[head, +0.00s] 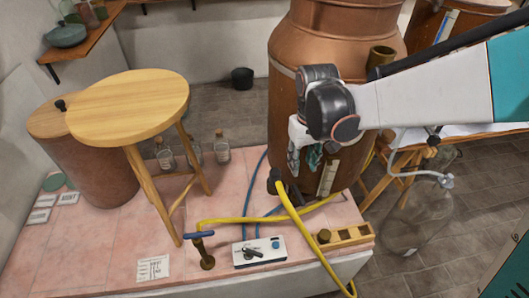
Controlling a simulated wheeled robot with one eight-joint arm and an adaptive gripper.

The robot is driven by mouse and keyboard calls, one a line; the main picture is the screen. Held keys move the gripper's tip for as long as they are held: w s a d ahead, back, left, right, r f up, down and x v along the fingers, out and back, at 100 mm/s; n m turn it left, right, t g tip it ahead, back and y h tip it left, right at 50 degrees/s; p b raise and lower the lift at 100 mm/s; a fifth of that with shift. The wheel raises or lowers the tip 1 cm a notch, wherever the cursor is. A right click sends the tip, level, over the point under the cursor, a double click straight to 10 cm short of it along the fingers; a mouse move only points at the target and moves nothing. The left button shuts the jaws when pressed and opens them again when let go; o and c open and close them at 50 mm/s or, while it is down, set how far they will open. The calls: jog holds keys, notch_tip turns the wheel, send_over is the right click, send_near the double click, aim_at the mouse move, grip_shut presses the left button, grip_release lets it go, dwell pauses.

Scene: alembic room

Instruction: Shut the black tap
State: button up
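A small black fitting (274,182), which looks like the black tap, sits low on the front of the large copper vessel (296,40), where a yellow hose begins. It is small and its handle position cannot be made out. My gripper (304,157), with teal finger pads, points down in front of the vessel, above and to the right of the fitting, and looks apart from it. Nothing is seen held in it. Its finger opening is too small and dark to judge.
A blue-handled valve (202,236) and a white box (259,251) with a black lever stand on the pink tiled platform (105,240). A wooden stool (130,105), bottles (222,148) and a wooden block rack (346,238) are nearby. Yellow hoses cross the front.

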aim_at(300, 196)
jog(key=f+b, duration=0.1)
jog(key=f, duration=0.3)
jog(key=f+b, duration=0.2)
jog(key=f, duration=0.3)
jog(key=s+d+f+b, duration=0.1)
jog(key=f+b, duration=0.1)
jog(key=f, duration=0.3)
grip_shut()
